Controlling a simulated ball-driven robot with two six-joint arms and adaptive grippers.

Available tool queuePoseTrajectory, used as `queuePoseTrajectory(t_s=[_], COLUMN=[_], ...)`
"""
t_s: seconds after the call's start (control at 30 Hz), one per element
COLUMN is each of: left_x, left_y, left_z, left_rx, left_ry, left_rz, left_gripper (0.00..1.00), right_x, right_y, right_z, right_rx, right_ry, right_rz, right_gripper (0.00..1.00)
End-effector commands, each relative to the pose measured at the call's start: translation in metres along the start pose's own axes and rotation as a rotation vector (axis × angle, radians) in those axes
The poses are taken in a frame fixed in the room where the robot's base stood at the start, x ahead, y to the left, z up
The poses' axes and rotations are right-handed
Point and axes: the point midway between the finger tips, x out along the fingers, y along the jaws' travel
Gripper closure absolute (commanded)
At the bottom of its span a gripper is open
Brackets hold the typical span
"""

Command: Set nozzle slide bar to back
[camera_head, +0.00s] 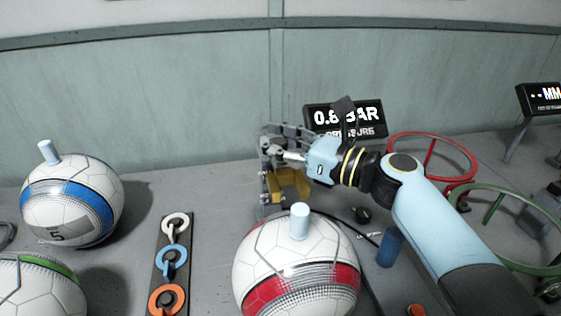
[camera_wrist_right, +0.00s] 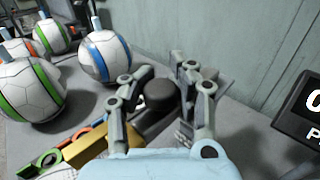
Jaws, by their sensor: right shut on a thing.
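My right gripper (camera_head: 276,146) reaches in from the right, above the yellow bracket (camera_head: 290,186) of the press, behind the ball with the red band. In the right wrist view its fingers stand on both sides of a dark round knob (camera_wrist_right: 162,95), and the gripper is shut on it. The knob seems to belong to the nozzle slide bar; the bar itself is mostly hidden by the fingers. The yellow bracket also shows in the right wrist view (camera_wrist_right: 88,150). My left gripper is not in view.
A ball with a red band (camera_head: 296,262) stands in front of the press. A blue-banded ball (camera_head: 72,200) and a green-banded ball (camera_head: 38,284) are at left. A strip with coloured rings (camera_head: 166,296) lies between. A pressure display (camera_head: 345,117) and red ring stand (camera_head: 432,157) are behind and right.

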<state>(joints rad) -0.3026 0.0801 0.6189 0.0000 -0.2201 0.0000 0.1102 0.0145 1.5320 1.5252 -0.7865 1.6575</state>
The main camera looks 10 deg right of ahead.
Motion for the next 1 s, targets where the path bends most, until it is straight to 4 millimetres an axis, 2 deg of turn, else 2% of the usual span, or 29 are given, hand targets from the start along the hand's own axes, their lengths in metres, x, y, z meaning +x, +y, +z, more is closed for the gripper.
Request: queuePoseTrajectory(t_s=[0.03, 0.13, 0.5, 0.53, 0.77, 1.0], left_x=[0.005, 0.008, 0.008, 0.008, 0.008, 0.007], left_y=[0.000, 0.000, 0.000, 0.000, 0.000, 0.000], left_z=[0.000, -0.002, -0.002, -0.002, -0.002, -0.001], left_rx=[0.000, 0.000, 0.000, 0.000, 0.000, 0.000], left_ry=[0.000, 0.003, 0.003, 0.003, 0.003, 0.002], left_rz=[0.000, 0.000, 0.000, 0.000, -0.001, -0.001], left_gripper=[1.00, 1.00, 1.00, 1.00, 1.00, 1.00], right_x=[0.007, 0.015, 0.018, 0.018, 0.019, 0.019], right_y=[-0.011, -0.020, -0.024, -0.024, -0.023, -0.022], right_z=[-0.002, -0.003, -0.001, -0.001, -0.001, -0.001], right_rx=[-0.004, -0.002, -0.003, -0.004, -0.003, -0.001], right_ry=[0.002, 0.004, 0.005, 0.005, 0.004, 0.003], right_rz=[-0.008, -0.008, -0.009, -0.009, -0.007, -0.004], right_gripper=[1.00, 1.00, 1.00, 0.76, 0.46, 0.45])
